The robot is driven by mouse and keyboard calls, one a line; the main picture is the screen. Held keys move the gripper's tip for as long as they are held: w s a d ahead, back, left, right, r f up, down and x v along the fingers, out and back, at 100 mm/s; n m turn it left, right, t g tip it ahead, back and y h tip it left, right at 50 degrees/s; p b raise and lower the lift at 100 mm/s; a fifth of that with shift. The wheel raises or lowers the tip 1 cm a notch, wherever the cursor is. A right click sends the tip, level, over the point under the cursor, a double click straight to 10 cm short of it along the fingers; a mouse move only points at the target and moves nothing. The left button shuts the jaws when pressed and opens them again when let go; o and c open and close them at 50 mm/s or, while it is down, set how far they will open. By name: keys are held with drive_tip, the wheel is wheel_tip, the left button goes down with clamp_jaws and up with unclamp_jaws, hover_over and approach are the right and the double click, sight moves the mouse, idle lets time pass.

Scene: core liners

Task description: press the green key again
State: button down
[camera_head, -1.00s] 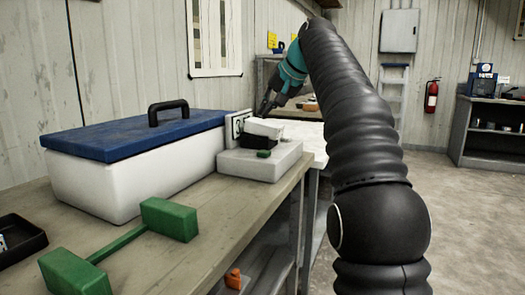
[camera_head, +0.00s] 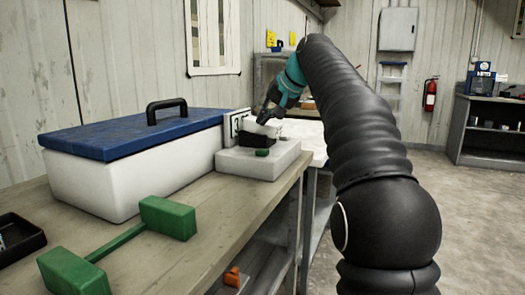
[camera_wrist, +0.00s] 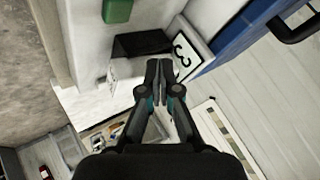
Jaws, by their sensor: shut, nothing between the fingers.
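The green key (camera_head: 261,153) is a small green block on top of the pale grey device (camera_head: 270,164) at the right end of the bench. It also shows at the top edge of the wrist view (camera_wrist: 117,11), cut off by the frame. My gripper (camera_head: 264,120) is shut and empty. It is behind the key, over the back of the device by a white part (camera_head: 268,130) and a black part (camera_head: 255,139). In the wrist view the closed fingertips (camera_wrist: 159,66) point toward the black part, clear of the green key. Whether they touch anything cannot be told.
A white chest with a blue lid (camera_head: 120,136) stands left of the device. A card with black markings (camera_head: 238,120) stands behind. A green double-ended tool (camera_head: 120,243) and a black tray (camera_head: 20,238) lie at the front left. Floor on the right is open.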

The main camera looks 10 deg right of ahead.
sight(264, 150)
drive_tip(key=shift+f+b, duration=1.55)
drive_tip(key=shift+f, duration=1.15)
drive_tip(key=shift+f, duration=0.1)
drive_tip(key=shift+f, duration=0.3)
drive_tip(key=shift+f+b, duration=0.5)
drive_tip(key=shift+f, duration=0.05)
drive_tip(key=shift+r, duration=0.1)
idle(0.3)
drive_tip(key=shift+r+p, duration=0.85)
drive_tip(key=shift+p, duration=0.2)
wheel_tip(264, 150, up, 3)
drive_tip(key=shift+f+p, duration=0.1)
drive_tip(key=shift+p, duration=1.05)
drive_tip(key=shift+r, duration=1.1)
